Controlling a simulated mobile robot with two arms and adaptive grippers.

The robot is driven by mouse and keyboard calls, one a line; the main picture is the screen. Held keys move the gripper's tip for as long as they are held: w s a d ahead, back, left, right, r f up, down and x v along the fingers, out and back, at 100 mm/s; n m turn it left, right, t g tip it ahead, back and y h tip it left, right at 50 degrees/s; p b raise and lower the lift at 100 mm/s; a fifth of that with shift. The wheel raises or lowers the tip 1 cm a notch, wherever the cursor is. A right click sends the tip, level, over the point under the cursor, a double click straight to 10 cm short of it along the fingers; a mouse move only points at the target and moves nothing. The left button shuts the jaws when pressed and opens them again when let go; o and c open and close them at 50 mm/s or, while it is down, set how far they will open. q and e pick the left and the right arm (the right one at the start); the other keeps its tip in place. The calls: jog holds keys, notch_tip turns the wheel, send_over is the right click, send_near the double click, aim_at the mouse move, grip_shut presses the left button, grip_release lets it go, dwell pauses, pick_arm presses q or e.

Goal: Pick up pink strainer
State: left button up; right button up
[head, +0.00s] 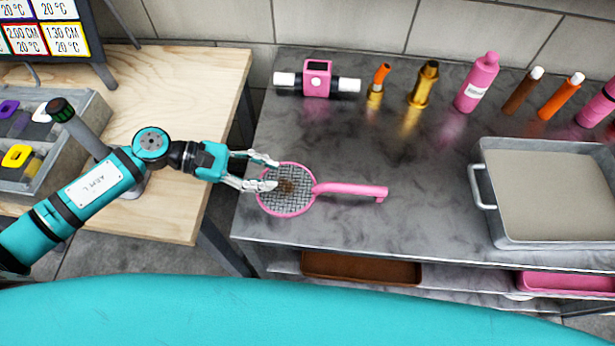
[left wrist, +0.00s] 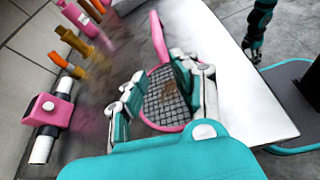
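The pink strainer (head: 349,188) lies on the grey metal table, its round mesh at the left and its handle pointing right. A brown patch shows on the mesh. My left gripper (head: 272,173) is open over the left part of the mesh, with its fingers apart. In the left wrist view the strainer (left wrist: 159,40) shows between the two fingers of the left gripper (left wrist: 152,90), and its handle points away. I cannot tell whether the fingers touch the rim.
On the metal table (head: 420,225) stand a pink device (head: 317,78), a gold fitting (head: 424,85), a pink bottle (head: 477,82) and a large metal tray (head: 484,187). A wooden table (head: 190,85) with a grey organizer (head: 85,130) is at the left.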

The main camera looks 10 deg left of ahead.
pick_arm(q)
jog(key=p, duration=0.2)
send_near(323, 186)
jog(key=x, duration=0.3)
jog(key=shift+d+f, duration=0.15)
jog(key=p+x, duration=0.1)
jog(key=x, duration=0.2)
jog(key=shift+w+d+f, duration=0.15)
jog(key=shift+f, duration=0.1)
jog(key=x, duration=0.1)
jog(key=p+x, duration=0.1)
jog(key=x, duration=0.1)
jog(key=p+x, duration=0.1)
jog(key=shift+d+r, duration=0.25)
jog(key=shift+d, duration=0.05)
jog(key=shift+d+f, duration=0.15)
jog(key=shift+d, duration=0.1)
jog(key=shift+f, duration=0.1)
jog(key=c, duration=0.5)
grip_shut()
pick_arm(e)
notch_tip(323, 186, up, 6)
jog(key=s, duration=0.2)
jog(key=shift+f, duration=0.15)
